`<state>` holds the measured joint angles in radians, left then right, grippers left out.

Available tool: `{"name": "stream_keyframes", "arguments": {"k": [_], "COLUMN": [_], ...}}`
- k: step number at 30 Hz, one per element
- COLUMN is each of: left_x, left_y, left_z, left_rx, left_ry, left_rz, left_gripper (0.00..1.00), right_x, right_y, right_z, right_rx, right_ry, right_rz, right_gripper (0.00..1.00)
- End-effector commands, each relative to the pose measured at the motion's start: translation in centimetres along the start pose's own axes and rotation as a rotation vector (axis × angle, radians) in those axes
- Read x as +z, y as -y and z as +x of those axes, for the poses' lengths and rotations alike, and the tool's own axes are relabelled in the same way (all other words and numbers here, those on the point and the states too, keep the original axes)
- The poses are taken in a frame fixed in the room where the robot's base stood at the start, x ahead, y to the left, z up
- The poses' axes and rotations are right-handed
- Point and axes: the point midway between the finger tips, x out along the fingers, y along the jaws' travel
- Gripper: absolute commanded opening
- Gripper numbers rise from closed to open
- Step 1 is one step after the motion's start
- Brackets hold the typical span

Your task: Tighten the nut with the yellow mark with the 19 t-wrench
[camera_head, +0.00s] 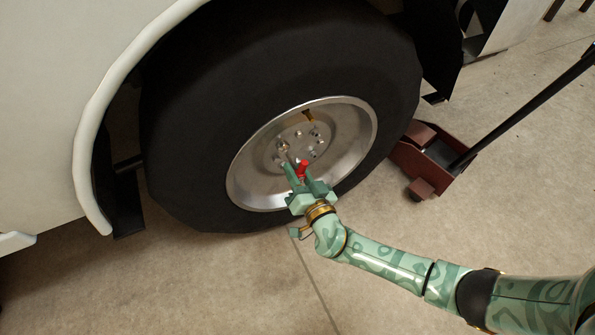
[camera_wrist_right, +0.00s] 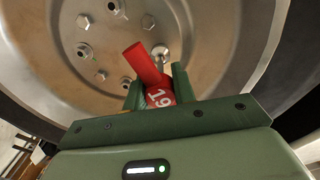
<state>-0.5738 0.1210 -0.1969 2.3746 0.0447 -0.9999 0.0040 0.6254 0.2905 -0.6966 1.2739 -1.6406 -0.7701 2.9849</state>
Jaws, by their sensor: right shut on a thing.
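The wheel's silver rim (camera_head: 245,187) has a hub with several nuts around its middle. My right gripper (camera_head: 298,174) is in front of the lower hub, shut on the red t-wrench (camera_head: 303,168). In the right wrist view the red wrench (camera_wrist_right: 148,65) bears the number 19, and its metal end (camera_wrist_right: 160,51) points toward the hub. I cannot tell whether it is seated on a nut. My left gripper is not in view.
The black tire (camera_head: 190,130) surrounds the rim under the white vehicle body (camera_head: 50,110). A dark red floor jack (camera_head: 425,160) with a long black handle (camera_head: 520,115) stands right of the wheel. The concrete floor in front is clear.

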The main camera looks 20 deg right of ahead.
Motion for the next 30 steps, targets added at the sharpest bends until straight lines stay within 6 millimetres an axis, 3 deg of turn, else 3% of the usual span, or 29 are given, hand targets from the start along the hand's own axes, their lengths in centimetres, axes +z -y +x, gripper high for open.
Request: {"name": "stream_keyframes", "arguments": {"k": [9, 21, 30], "left_x": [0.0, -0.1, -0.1], "left_y": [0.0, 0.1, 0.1], "left_z": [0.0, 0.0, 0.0], "left_rx": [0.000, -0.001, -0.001], "left_ry": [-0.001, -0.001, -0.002], "left_rz": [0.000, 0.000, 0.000], "left_gripper": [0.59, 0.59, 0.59], "right_x": [-0.6, -0.4, -0.3], "right_y": [0.1, 0.1, 0.1], "right_z": [0.4, -1.8, -2.0], "right_rx": [-0.001, -0.001, -0.001], "right_ry": [-0.011, -0.009, -0.006], "right_rz": [-0.042, -0.043, -0.044], "right_gripper": [0.00, 0.00, 0.00]}}
